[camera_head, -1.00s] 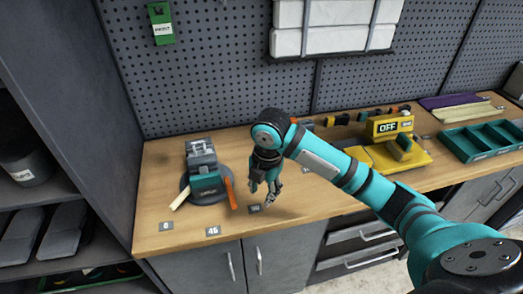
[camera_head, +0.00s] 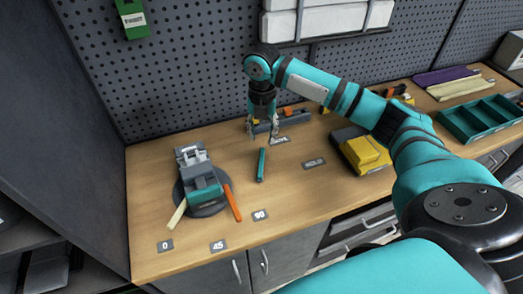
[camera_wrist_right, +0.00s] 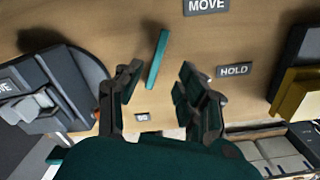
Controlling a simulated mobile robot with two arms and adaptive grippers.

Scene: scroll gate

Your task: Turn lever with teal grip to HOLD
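The lever's teal grip (camera_head: 261,165) stands out on the bench, and it also shows in the right wrist view (camera_wrist_right: 157,60). The HOLD label (camera_head: 314,163) lies to its right, and the MOVE label (camera_head: 279,140) lies behind it. In the right wrist view, the HOLD label (camera_wrist_right: 234,70) and MOVE label (camera_wrist_right: 207,6) are readable. The grip points at neither label squarely. My right gripper (camera_head: 263,128) is open and empty above the bench, behind the teal grip in the head view. In the wrist view the grip appears between its spread fingers (camera_wrist_right: 158,75), apart from both. My left gripper is out of view.
A vise on a round base (camera_head: 205,209) stands at left, with cream and orange handles (camera_head: 232,203) and angle labels in front. A yellow block (camera_head: 360,152) is right of HOLD. A teal tray (camera_head: 482,120) stands farther right. The bench front is mostly clear.

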